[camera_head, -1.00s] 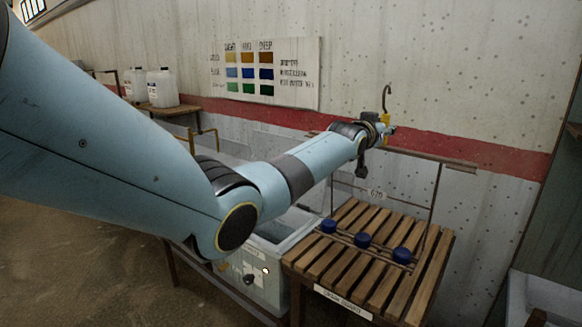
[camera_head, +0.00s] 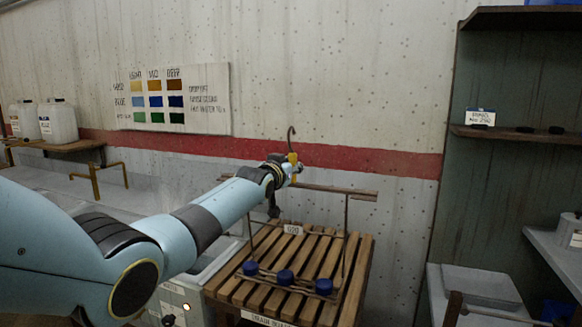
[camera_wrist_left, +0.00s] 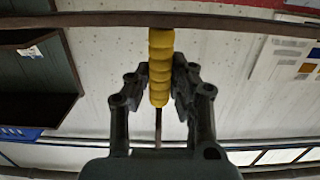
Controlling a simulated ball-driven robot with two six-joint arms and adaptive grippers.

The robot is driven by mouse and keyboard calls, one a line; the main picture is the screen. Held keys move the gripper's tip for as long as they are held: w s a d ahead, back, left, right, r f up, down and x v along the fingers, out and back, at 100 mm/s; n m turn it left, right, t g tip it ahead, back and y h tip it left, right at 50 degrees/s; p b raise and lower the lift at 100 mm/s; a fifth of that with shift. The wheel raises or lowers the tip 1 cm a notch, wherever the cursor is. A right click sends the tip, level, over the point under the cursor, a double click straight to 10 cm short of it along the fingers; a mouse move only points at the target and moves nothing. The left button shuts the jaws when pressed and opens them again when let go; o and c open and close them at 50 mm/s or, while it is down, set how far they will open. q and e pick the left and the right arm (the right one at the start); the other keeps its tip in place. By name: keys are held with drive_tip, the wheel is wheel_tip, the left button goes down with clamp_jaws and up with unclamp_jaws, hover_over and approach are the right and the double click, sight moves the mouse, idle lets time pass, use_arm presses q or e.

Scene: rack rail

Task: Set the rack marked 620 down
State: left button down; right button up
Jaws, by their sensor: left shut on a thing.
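The rack marked 620 is a thin dark frame under a long wooden bar (camera_head: 340,189), with a white 620 tag (camera_head: 293,229) and a hook above. Three blue items (camera_head: 286,277) sit along its lower rail. It is over the slatted wooden bench (camera_head: 358,265); I cannot tell whether it touches the slats. My left gripper (camera_head: 284,172) is shut on the rack's yellow grip (camera_head: 293,158), near the middle of the bar. The left wrist view shows the ribbed yellow grip (camera_wrist_left: 160,55) between both fingers. My right gripper is out of view.
A spotted wall with a red stripe stands behind the bench. A colour chart (camera_head: 172,97) hangs on it. White jugs (camera_head: 58,122) stand on a shelf at left. A pale tub (camera_head: 185,290) is left of the bench.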

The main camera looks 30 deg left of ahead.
use_arm(q)
drive_tip(key=shift+f+b, duration=0.3)
drive_tip(key=shift+b, duration=0.05)
idle(0.6)
drive_tip(key=c, duration=1.2)
unclamp_jaws()
drive_tip(key=shift+o, duration=0.7)
drive_tip(key=shift+f, duration=0.15)
drive_tip(key=o, duration=1.1)
drive_tip(key=shift+c, duration=0.2)
drive_tip(key=shift+s, duration=0.1)
drive_tip(key=s+d+p, duration=0.2)
drive_tip(key=s+p, duration=0.2)
drive_tip(key=s, duration=0.7)
drive_tip(key=shift+s, duration=0.4)
